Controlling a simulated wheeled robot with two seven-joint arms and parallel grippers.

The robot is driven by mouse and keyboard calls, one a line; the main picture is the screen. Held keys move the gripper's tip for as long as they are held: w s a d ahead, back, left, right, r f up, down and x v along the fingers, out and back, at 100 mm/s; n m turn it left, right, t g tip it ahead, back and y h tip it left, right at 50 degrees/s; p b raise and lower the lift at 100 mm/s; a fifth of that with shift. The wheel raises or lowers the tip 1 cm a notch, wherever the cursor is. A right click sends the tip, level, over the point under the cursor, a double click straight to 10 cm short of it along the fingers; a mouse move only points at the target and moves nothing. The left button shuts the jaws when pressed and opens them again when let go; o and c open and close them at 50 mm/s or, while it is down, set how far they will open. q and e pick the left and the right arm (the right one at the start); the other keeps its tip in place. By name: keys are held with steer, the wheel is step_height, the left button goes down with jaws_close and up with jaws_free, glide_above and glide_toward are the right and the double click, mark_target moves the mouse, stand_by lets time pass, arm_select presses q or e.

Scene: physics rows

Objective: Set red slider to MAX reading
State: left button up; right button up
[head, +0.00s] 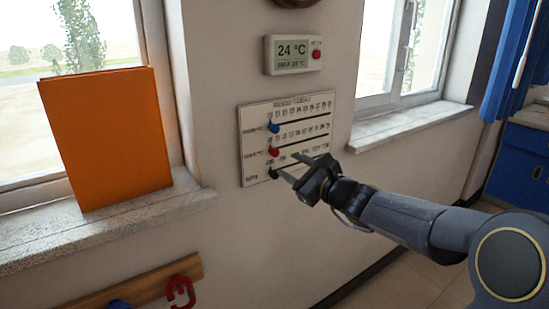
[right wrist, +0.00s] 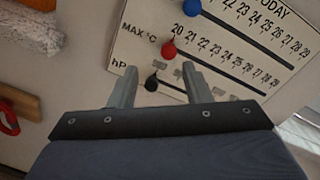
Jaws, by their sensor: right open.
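The white board (head: 312,150) on the wall has several printed scales with slots. The red slider knob (head: 273,152) sits at the left end of the middle slot; in the right wrist view the red knob (right wrist: 170,48) is by the 20 of the MAX °C row. The wall display (head: 293,54) reads 24 °C, with a small MAX line that looks like 25 or 28. My right gripper (head: 287,164) is open in front of the board's lower part. In the right wrist view its fingers (right wrist: 159,70) point just below the red knob, nothing held. My left gripper is not seen.
A blue knob (head: 273,127) is above the red one and a black knob (head: 273,173) below it; the black knob (right wrist: 151,83) appears between the fingers in the wrist view. An orange folder (head: 107,135) stands on the left sill. A hook rail (head: 130,290) is below.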

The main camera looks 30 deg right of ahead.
mark_target(276, 154)
steer(key=shift+m, duration=0.5)
steer(key=w, duration=0.8)
steer(key=shift+w+d, duration=0.1)
steer(key=shift+w, duration=0.15)
jaws_close()
